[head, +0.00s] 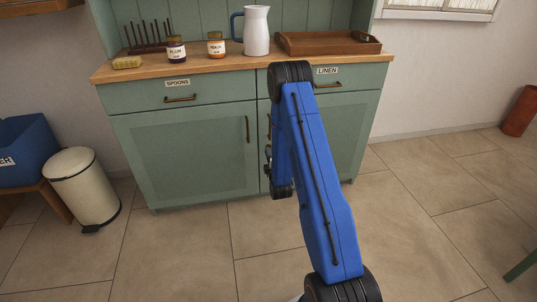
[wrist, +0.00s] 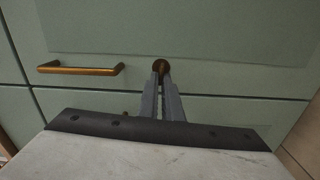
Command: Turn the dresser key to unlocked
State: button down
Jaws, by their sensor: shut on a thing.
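The green dresser (head: 185,150) stands against the wall, with two drawers above two doors. In the wrist view, a round brass piece of the lock (wrist: 161,65) shows on the dresser front at my fingertips. My gripper (wrist: 161,72) is shut on the key there; the fingers hide most of the key, so I cannot tell how far it is turned. A brass door handle (wrist: 80,69) lies to its left in the wrist view. In the head view, my arm covers part of the right door, and the lock is hidden; my gripper (head: 267,160) shows only partly, close to the doors.
On the dresser top stand jars (head: 176,49), a white pitcher (head: 256,32), a wooden tray (head: 328,43) and a peg rack. A cream bin (head: 82,185) and a blue box (head: 28,150) are at the left. The tiled floor in front is clear.

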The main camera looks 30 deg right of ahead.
jog(key=shift+a+f+n, duration=0.1)
jog(key=shift+n, duration=0.5)
jog(key=c, duration=2)
grip_release()
